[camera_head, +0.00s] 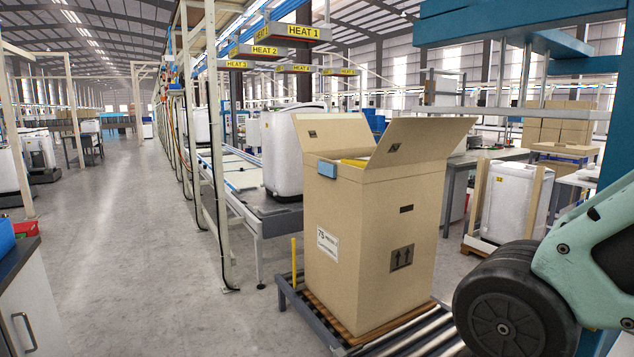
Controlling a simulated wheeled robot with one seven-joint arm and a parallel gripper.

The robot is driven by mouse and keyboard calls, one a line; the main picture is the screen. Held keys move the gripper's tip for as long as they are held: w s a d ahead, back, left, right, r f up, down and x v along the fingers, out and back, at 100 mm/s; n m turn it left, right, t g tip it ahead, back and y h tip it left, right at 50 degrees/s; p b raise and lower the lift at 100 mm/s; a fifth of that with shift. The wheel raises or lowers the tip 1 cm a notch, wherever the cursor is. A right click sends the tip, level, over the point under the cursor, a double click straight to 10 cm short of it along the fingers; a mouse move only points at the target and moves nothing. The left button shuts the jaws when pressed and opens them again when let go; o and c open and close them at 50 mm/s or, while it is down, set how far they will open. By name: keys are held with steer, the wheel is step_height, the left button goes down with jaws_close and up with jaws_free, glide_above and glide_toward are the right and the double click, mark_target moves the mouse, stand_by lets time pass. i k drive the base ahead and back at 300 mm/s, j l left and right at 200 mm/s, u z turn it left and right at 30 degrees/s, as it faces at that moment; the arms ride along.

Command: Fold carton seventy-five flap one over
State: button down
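A tall brown carton (385,255) stands upright on a wooden pallet on the roller conveyor, right of centre. Its white label (327,243) reads 75. Its top is open. A wide flap (425,140) on the right stands up and leans outward. Another flap (340,134) stands up at the back left. A small blue piece (327,169) sits at the top left edge. Something yellow shows just inside the opening. I cannot tell which flap is number one. Part of my mint-green and black arm shows at lower right; my gripper is not in view.
The roller conveyor (415,335) runs under the carton, with a yellow post (294,262) by its left end. A line with white appliance tubs (280,150) stands behind. A wrapped white unit (508,200) stands at right. The aisle floor at left is clear.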

mark_target(324, 131)
steer(key=i+j+u, duration=0.3)
steer(key=i+u, duration=0.25)
steer(key=i, duration=0.25)
steer(key=i+j+u, duration=0.1)
steer(key=i+u, duration=0.2)
steer(key=i, duration=0.15)
steer(key=i+j, duration=0.1)
steer(key=i, duration=1.85)
